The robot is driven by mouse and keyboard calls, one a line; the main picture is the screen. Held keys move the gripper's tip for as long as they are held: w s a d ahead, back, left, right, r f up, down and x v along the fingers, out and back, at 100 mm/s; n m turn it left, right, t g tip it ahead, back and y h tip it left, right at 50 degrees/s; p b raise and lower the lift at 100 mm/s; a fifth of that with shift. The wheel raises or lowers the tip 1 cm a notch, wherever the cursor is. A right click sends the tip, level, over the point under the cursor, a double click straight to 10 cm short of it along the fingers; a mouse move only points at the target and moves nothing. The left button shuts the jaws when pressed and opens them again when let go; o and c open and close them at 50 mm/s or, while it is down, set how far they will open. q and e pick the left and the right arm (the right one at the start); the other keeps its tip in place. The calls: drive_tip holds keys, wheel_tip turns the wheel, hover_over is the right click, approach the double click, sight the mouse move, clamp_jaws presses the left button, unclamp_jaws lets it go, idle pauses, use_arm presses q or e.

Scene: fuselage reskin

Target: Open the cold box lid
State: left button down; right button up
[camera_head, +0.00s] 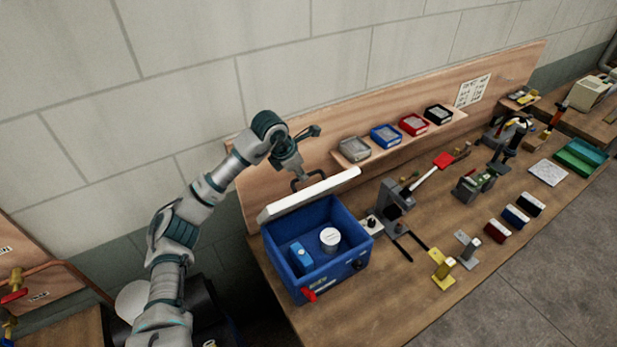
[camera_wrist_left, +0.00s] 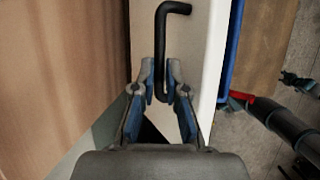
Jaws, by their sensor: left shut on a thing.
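The cold box (camera_head: 341,277) is a blue open-topped box at the left end of the workbench. Its white lid (camera_head: 312,196) stands raised at the box's back edge, tilted up. A white round container (camera_head: 330,238) and a blue item (camera_head: 301,256) sit inside the box. My left gripper (camera_head: 302,180) is above and behind the lid. In the left wrist view, its fingers (camera_wrist_left: 164,92) are shut on the black lid handle (camera_wrist_left: 160,45), with the white lid (camera_wrist_left: 202,60) beside it. My right gripper is not in view.
Right of the box, the wooden bench (camera_head: 345,318) holds a grey press-like tool (camera_head: 391,205), a yellow fixture (camera_head: 442,268) and several small blocks. A shelf with several coloured bins (camera_head: 386,136) is on the back panel. The front of the bench is clear.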

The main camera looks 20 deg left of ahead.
use_arm(q)
drive_tip(key=w+a+p, duration=0.1)
drive_tip(key=w+a, duration=0.6)
drive_tip(key=a, duration=0.4)
drive_tip(key=shift+w+f, duration=0.25)
drive_tip(key=shift+f, duration=0.05)
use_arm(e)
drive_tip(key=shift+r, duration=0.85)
use_arm(q)
drive_tip(key=shift+a, duration=0.1)
drive_tip(key=c, duration=1.4)
unclamp_jaws()
drive_tip(key=shift+o, duration=1)
drive_tip(key=shift+a+r, duration=0.1)
drive_tip(key=shift+s+r, duration=0.15)
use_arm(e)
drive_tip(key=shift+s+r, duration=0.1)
